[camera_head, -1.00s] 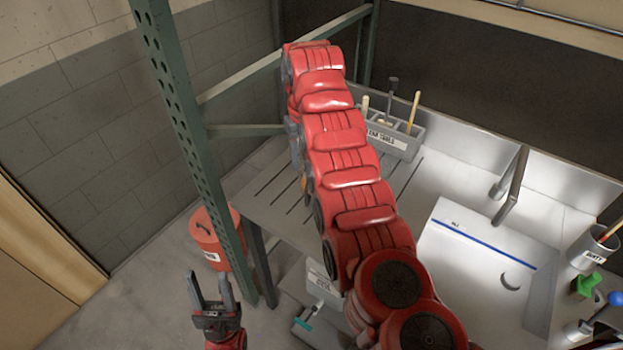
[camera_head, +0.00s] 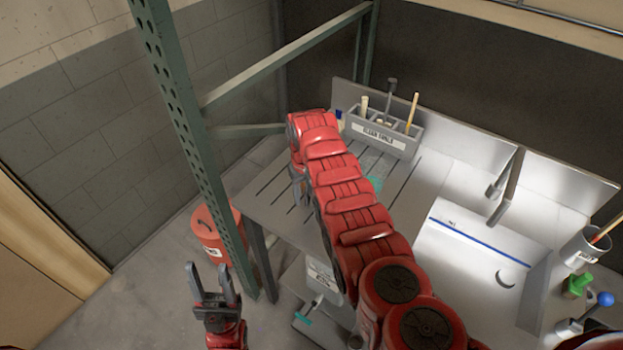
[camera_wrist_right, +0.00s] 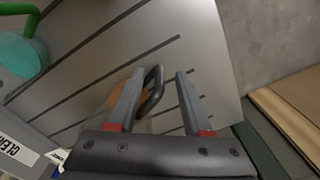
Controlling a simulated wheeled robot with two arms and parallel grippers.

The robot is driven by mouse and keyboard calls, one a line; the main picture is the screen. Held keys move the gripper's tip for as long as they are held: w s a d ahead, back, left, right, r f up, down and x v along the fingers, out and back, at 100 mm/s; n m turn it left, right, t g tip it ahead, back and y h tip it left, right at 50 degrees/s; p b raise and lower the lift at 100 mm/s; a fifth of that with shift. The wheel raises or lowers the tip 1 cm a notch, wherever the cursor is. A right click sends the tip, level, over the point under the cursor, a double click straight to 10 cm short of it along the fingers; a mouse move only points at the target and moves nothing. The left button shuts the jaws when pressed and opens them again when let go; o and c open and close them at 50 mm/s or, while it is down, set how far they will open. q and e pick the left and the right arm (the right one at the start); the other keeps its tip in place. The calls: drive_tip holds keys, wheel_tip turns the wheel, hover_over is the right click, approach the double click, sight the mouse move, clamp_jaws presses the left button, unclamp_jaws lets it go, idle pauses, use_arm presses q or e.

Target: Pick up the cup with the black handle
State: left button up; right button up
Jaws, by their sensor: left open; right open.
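In the right wrist view, a cup with a black handle (camera_wrist_right: 153,90) is over the slotted board, its orange body mostly hidden behind one finger. My right gripper (camera_wrist_right: 159,71) is open, and the handle appears between its fingers, nearer the left one. I cannot tell whether they touch. In the head view the red right arm hides this cup, and the gripper is mostly hidden at the arm's far end. My left gripper (camera_head: 209,263) is open and empty, low at the left, away from the board.
A teal cup (camera_wrist_right: 18,55) with a green handle is at upper left in the wrist view. The clean-tools caddy (camera_head: 380,137) stands at the back of the slotted board (camera_head: 262,205). A green perforated post (camera_head: 190,130) and a red bucket (camera_head: 212,238) are left. The sink (camera_head: 470,255) is right.

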drive_tip(key=shift+f, duration=0.25)
drive_tip(key=shift+c, duration=0.2)
clamp_jaws()
idle(1.1)
